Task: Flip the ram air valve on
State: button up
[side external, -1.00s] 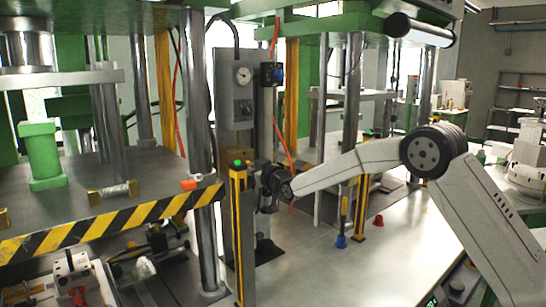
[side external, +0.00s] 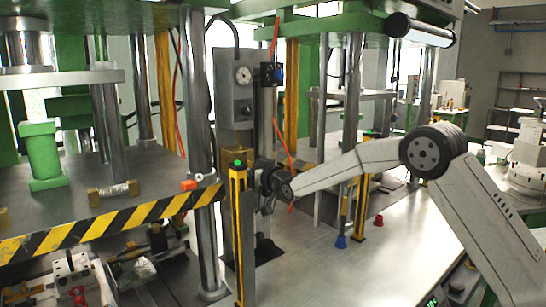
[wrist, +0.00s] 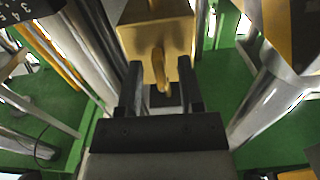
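In the wrist view, a brass-coloured block (wrist: 172,30) with a curved brass lever (wrist: 158,74) stands straight ahead. It looks like the valve, but I see no label that confirms it. My gripper (wrist: 161,88) is open, with one black finger on each side of the lever. A gap shows between the lever and the fingers; contact cannot be told. In the side view, my gripper (side external: 267,195) is small and dark beside the yellow-and-black post, so its fingers are unclear. A brass-coloured block (side external: 236,139) shows below the grey gauge box.
The grey gauge box (side external: 236,88) hangs above. The post with a green top (side external: 238,215) stands close to my gripper. A steel column (side external: 208,240) and a striped barrier (side external: 110,222) are at left.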

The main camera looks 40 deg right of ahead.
dwell(0.4)
jog(key=s, duration=0.7)
jog(key=shift+s, duration=0.4)
dwell(0.4)
jog(key=s+f+g, duration=0.5)
jog(key=s+f, duration=0.1)
jog(key=s, duration=0.5)
jog(key=s+a+f+g, duration=0.1)
jog(key=s+f+g, duration=0.4)
jog(key=s, duration=0.7)
jog(key=s+a+f+g, duration=0.1)
jog(key=s+f+g, duration=0.4)
jog(key=s+f, duration=0.3)
jog(key=s, duration=0.3)
jog(key=shift+s+a, duration=0.25)
jog(key=shift+s, duration=0.05)
jog(key=shift+f, duration=0.1)
